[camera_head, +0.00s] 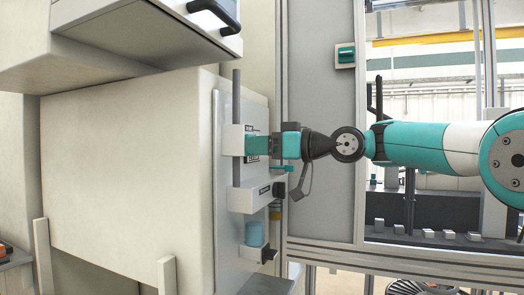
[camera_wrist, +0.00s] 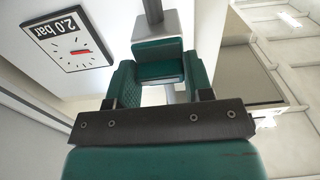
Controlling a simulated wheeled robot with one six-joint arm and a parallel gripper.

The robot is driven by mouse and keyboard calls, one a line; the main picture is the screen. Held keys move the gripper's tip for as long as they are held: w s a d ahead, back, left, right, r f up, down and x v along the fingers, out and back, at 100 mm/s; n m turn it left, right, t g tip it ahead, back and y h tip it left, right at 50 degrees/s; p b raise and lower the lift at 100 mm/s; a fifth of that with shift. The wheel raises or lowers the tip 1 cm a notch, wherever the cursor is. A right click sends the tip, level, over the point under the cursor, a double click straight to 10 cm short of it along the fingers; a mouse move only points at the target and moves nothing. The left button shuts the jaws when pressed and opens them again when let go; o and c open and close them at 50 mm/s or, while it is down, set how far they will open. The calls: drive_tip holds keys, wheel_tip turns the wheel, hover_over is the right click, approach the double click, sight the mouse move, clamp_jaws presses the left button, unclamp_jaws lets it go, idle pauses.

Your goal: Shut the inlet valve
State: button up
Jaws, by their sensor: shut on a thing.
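The inlet valve shows in the head view as a pale block (camera_head: 237,140) on a vertical grey pipe, with a teal handle (camera_head: 257,146) on its right. My gripper (camera_head: 273,146) reaches it from the right. In the wrist view the teal handle (camera_wrist: 158,60) sits between the two teal fingers of my gripper (camera_wrist: 160,78), which is shut on it. The pale block and the pipe stand behind the handle. The fingers hide the handle's sides.
A gauge (camera_wrist: 67,39) at upper left of the wrist view reads 2.0 bar. Below the valve are a pale labelled block (camera_head: 250,197) and a blue-green bowl (camera_head: 255,233). A grey frame post (camera_head: 320,120) stands behind my wrist. A large cream cabinet (camera_head: 125,170) fills the left.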

idle(0.4)
drive_tip(key=o, duration=0.9)
drive_tip(key=b+v, duration=0.3)
drive_tip(key=v, duration=1.4)
drive_tip(key=shift+s+d, duration=0.1)
drive_tip(key=shift+d, duration=0.1)
